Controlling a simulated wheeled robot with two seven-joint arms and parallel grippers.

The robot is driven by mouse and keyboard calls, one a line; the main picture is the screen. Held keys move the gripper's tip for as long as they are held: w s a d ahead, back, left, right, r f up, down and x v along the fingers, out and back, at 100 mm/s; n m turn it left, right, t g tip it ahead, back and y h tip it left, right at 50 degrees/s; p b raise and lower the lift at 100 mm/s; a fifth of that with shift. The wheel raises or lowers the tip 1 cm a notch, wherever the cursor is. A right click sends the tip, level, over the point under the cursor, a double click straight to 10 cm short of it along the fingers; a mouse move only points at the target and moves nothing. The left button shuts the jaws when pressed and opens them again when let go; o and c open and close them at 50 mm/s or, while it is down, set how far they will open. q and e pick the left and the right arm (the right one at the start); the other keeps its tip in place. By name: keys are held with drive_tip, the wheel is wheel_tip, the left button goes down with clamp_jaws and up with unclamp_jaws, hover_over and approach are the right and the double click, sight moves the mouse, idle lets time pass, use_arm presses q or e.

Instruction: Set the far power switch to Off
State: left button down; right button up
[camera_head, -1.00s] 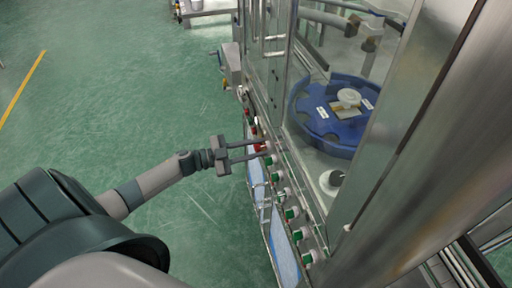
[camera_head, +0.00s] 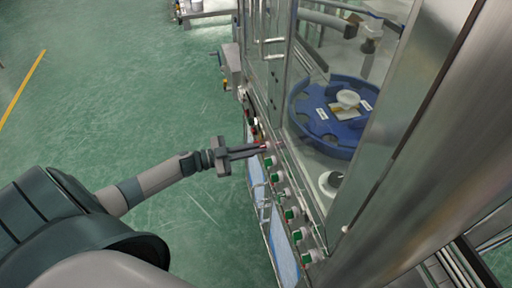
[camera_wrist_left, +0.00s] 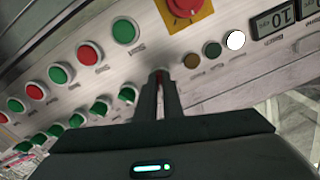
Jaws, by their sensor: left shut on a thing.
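My left gripper (camera_head: 263,147) reaches in from the left to the machine's control panel. Its fingers are shut on the far power switch (camera_wrist_left: 161,74), at the far end of a row of switches. The fingers hide most of it; a small reddish bit shows between the fingertips in the left wrist view, and its setting cannot be read. The other switches of the row have green knobs, the nearest one (camera_head: 271,161) just beside the fingers. My right gripper is not in view.
Red and green buttons, such as a green one (camera_wrist_left: 125,31), sit above the row. A red knob on a yellow plate (camera_wrist_left: 190,14) and a small display (camera_wrist_left: 274,20) are close by. A blue turntable (camera_head: 312,125) stands behind glass. Green floor (camera_head: 120,80) is clear at left.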

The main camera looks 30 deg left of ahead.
use_arm(q)
drive_tip(key=n+p, duration=0.2)
drive_tip(key=n, duration=0.8)
idle(0.6)
drive_tip(key=c, duration=1.9)
unclamp_jaws()
